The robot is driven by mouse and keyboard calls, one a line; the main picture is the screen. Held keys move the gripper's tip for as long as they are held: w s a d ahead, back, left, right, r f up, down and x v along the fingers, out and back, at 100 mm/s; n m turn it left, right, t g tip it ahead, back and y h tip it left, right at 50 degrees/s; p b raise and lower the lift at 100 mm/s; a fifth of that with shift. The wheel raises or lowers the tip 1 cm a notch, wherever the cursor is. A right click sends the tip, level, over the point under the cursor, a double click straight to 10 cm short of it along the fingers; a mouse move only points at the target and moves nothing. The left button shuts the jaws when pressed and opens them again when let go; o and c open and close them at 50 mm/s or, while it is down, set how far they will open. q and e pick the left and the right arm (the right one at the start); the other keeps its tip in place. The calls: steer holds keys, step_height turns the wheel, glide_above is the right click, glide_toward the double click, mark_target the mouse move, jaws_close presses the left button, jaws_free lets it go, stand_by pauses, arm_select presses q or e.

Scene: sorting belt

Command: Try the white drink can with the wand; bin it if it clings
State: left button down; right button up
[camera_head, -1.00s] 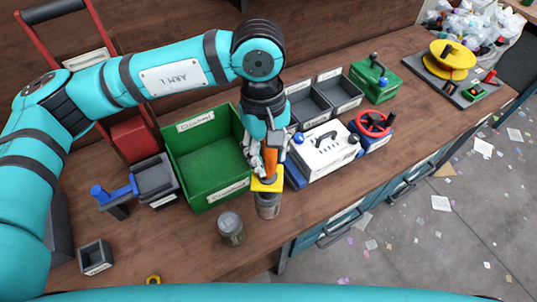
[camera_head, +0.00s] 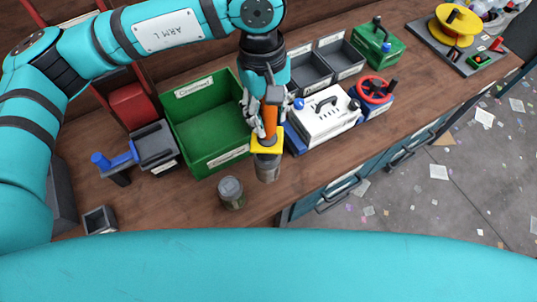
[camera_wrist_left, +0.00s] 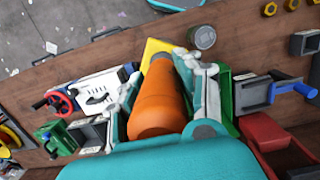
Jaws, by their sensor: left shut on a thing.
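My left gripper (camera_head: 267,108) is shut on the orange handle of the wand (camera_head: 270,122), which hangs down with a yellow plate at its lower end. The wand also fills the middle of the left wrist view (camera_wrist_left: 160,103). A pale grey can (camera_head: 267,170) stands directly under the plate; whether they touch I cannot tell. In the wrist view this can is hidden. A second can, grey-green (camera_head: 231,192), stands upright to its left on the bench. The open green bin (camera_head: 215,168) is just left of the wand and looks empty. My right gripper is not in view.
A white box with a black handle (camera_head: 325,115) stands close right of the wand, with a red handwheel (camera_head: 374,90) beyond. Grey trays (camera_head: 341,57) are behind. A blue-handled device (camera_head: 118,163) and small grey box (camera_head: 99,220) stand left.

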arm_select(q)
steer(key=shift+r, duration=0.1)
stand_by(0.5)
steer(key=shift+r, duration=0.6)
steer(key=shift+r+p, duration=1.75)
steer(key=shift+r, duration=2.95)
steer(key=shift+a+f, duration=0.1)
steer(key=shift+a, duration=0.1)
steer(key=s+a+b, duration=0.2)
steer(key=a+b, duration=0.1)
steer(key=a, duration=0.7)
steer(key=s+a+b, duration=0.3)
steer(key=a, duration=0.8)
steer(key=shift+s+b, duration=0.3)
steer(key=shift+b, duration=0.1)
